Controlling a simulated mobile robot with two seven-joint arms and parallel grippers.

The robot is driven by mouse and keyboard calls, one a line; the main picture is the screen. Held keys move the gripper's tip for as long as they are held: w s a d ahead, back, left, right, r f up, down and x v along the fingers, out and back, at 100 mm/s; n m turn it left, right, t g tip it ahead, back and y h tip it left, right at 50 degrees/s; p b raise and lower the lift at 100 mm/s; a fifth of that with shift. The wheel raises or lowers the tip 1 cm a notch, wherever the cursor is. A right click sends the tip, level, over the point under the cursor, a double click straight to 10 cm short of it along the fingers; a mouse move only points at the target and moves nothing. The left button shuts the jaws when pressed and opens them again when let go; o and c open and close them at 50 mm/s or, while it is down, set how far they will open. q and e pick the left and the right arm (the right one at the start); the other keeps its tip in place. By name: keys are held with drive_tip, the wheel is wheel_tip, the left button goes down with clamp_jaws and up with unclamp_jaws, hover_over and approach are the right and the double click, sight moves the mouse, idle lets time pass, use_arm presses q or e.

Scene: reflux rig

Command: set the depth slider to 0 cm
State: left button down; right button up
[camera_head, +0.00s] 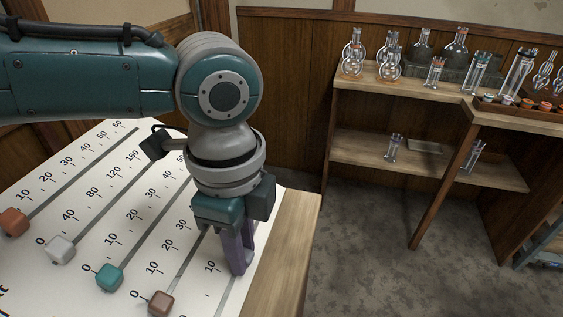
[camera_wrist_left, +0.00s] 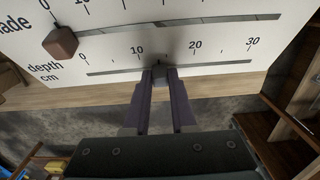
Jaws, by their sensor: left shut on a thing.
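The slider board (camera_head: 120,185) is white with several slots and printed scales. The depth slider's slot (camera_wrist_left: 215,65) is the one nearest the board's edge, marked 0 to 30 cm. Its dark grey knob (camera_wrist_left: 162,73) is between the 10 and 20 marks, nearer 10. My left gripper (camera_head: 241,268) reaches down to this slot, its purple fingers shut on the knob. The fingers also show in the left wrist view (camera_wrist_left: 161,84). In the head view the fingers hide the knob. My right gripper is not in view.
Other knobs, orange (camera_head: 13,221), white (camera_head: 60,249), teal (camera_head: 109,277) and brown (camera_head: 160,303), sit near the 0 ends of neighbouring slots. The brown knob is closest to the depth slot. A wooden table edge (camera_head: 284,250) borders the board. Shelves (camera_head: 430,175) with glassware stand beyond.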

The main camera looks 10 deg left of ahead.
sight(230, 297)
use_arm(q)
drive_tip(key=s+p, duration=0.2)
drive_tip(key=s+r+p, duration=0.1)
drive_tip(key=s+p, duration=0.1)
drive_tip(key=p, duration=0.1)
drive_tip(key=shift+s+a, duration=0.15)
drive_tip(key=shift+s, duration=0.15)
drive_tip(key=s+p, duration=0.2)
drive_tip(key=s, duration=0.1)
drive_tip(key=s+p, duration=0.1)
drive_tip(key=shift+s+f, duration=0.2)
drive_tip(key=shift+f, duration=0.15)
drive_tip(key=shift+s, duration=0.2)
drive_tip(key=shift+f, duration=0.15)
drive_tip(key=c, duration=0.7)
unclamp_jaws()
drive_tip(key=shift+s, duration=0.1)
